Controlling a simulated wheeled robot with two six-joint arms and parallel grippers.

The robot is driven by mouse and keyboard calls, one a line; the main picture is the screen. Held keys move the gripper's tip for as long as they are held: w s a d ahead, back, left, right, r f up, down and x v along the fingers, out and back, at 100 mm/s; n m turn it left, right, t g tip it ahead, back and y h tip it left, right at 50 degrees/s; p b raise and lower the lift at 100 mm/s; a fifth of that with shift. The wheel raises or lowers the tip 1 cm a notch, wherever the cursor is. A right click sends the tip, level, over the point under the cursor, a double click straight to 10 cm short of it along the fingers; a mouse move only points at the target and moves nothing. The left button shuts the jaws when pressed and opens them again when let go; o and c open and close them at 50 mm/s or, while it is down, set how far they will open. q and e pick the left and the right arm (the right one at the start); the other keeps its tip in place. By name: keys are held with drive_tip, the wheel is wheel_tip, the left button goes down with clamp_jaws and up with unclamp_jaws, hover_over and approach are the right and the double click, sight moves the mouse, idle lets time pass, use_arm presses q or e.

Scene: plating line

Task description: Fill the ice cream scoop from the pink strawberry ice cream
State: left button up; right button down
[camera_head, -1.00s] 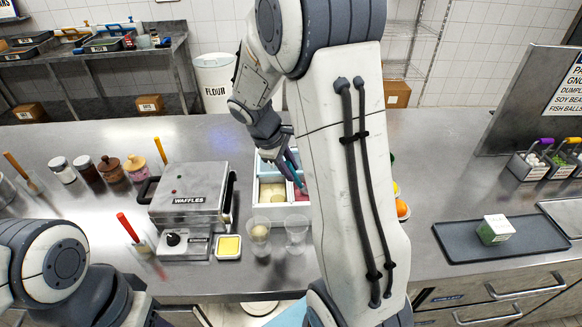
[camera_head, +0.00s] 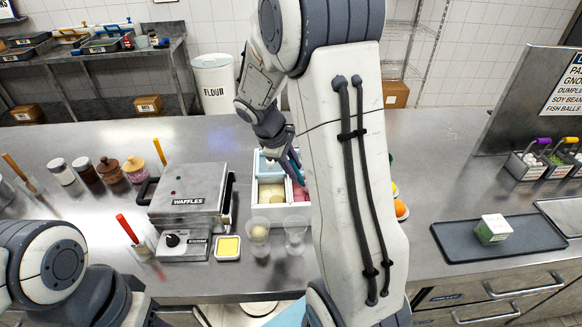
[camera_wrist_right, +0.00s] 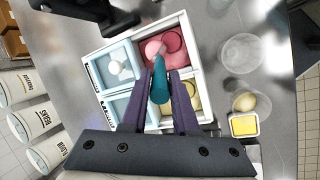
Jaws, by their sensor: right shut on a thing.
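My right gripper (camera_head: 293,160) is over the right side of the ice cream box. In the right wrist view, its two purple fingers (camera_wrist_right: 160,84) are shut on the teal handle of the ice cream scoop (camera_wrist_right: 160,66). The handle's far end points at the pink strawberry ice cream (camera_wrist_right: 177,58) in one compartment of the white box. The scoop's head is small against the pink, and I cannot tell how full it is. The pink also shows in the head view (camera_head: 300,192), partly hidden by my right arm. My left arm is at lower left; its gripper is out of view.
The box (camera_head: 262,212) also holds cream-coloured ice cream (camera_head: 271,193) and pale blue-lidded compartments (camera_wrist_right: 118,68). Two clear cups (camera_head: 295,240) stand in front, one with a pale scoop inside. A waffle iron (camera_head: 190,190) and butter dish (camera_head: 228,247) stand left.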

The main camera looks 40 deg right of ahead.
drive_tip(key=shift+s+f, duration=0.1)
drive_tip(key=shift+r+p, duration=0.45)
drive_tip(key=shift+p, duration=0.05)
wheel_tip(320, 180, up, 8)
drive_tip(key=p, duration=0.7)
drive_tip(key=shift+r, duration=0.15)
